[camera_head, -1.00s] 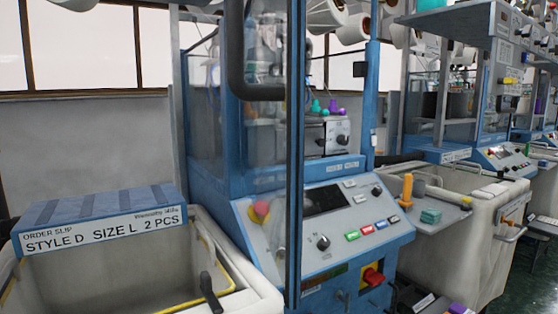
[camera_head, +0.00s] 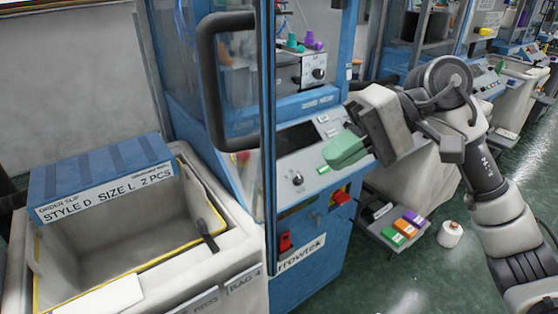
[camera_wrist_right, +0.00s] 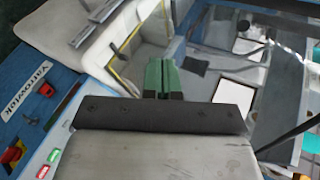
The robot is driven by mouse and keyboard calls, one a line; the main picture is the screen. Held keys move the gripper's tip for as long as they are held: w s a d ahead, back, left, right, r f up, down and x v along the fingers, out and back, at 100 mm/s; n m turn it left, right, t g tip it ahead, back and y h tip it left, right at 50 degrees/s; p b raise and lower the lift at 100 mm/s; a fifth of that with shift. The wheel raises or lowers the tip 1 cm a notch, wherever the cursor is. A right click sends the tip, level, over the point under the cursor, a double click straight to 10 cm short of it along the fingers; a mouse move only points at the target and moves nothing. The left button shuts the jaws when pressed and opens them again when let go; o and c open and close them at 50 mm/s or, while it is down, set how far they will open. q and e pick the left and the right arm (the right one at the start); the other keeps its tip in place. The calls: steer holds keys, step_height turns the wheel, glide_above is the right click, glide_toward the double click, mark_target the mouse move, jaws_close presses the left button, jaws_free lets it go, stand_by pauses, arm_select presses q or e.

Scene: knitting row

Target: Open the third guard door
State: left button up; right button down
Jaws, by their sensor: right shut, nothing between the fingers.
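A guard door with a clear pane and a blue frame (camera_head: 268,190) stands in front of the nearest knitting machine in the head view. Its dark, bracket-shaped handle (camera_head: 212,85) is on the door's near side, left of the frame's edge post. I cannot tell whether the door is fully closed or ajar, or which number it has. My right gripper (camera_head: 335,155) is shut and empty in front of the machine's control panel, right of the door's edge and apart from the handle. Its green fingertips also show together in the right wrist view (camera_wrist_right: 161,76). My left gripper is out of view.
A pale bin (camera_head: 232,262) with a blue order-slip board (camera_head: 100,180) stands left of the machine. A low shelf with coloured boxes (camera_head: 398,232) and a white spool (camera_head: 450,234) are at the lower right.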

arm_select(q)
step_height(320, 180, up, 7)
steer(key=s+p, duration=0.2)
steer(key=p, duration=0.4)
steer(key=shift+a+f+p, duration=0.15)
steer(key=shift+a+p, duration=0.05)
steer(key=shift+p, duration=0.15)
arm_select(e)
steer(key=s+a+f+n+h, duration=0.1)
steer(key=s+a+f+h, duration=0.1)
steer(key=a+f, duration=0.3)
steer(key=a, duration=0.3)
steer(key=shift+s+a+f+t, duration=0.15)
steer(key=shift+s+t, duration=0.15)
steer(key=shift+s, duration=0.1)
